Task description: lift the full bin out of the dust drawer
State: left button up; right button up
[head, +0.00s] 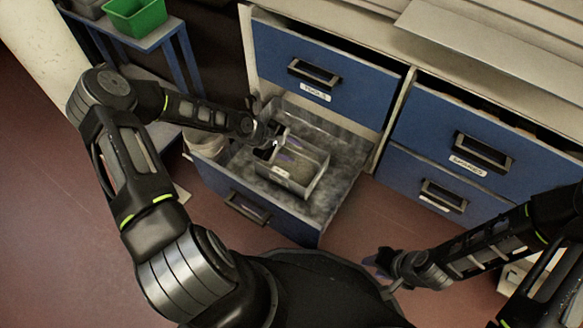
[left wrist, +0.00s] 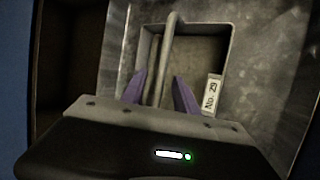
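The dust drawer (head: 228,178) is pulled out from the lower left of the blue cabinet. A grey metal bin (head: 305,187) with a small label sits inside it, with greyish dust in it. In the left wrist view the bin (left wrist: 229,45) has a label reading "No. 29" and a bar-like handle (left wrist: 169,50). My left gripper (head: 273,143) is at the bin's back left side. Its purple fingers (left wrist: 160,92) stand apart on either side of the bar; contact is not clear. My right gripper (head: 379,263) is low, in front of the cabinet, away from the drawer.
More blue drawers (head: 475,130) stand to the right. A pale bucket (head: 207,143) is beside the open drawer, left. A green bin (head: 135,15) sits on a blue table. Red floor (head: 50,230) is clear at left.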

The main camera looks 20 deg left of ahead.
dwell(0.6)
pick_arm(q)
grip_shut()
dwell(1.2)
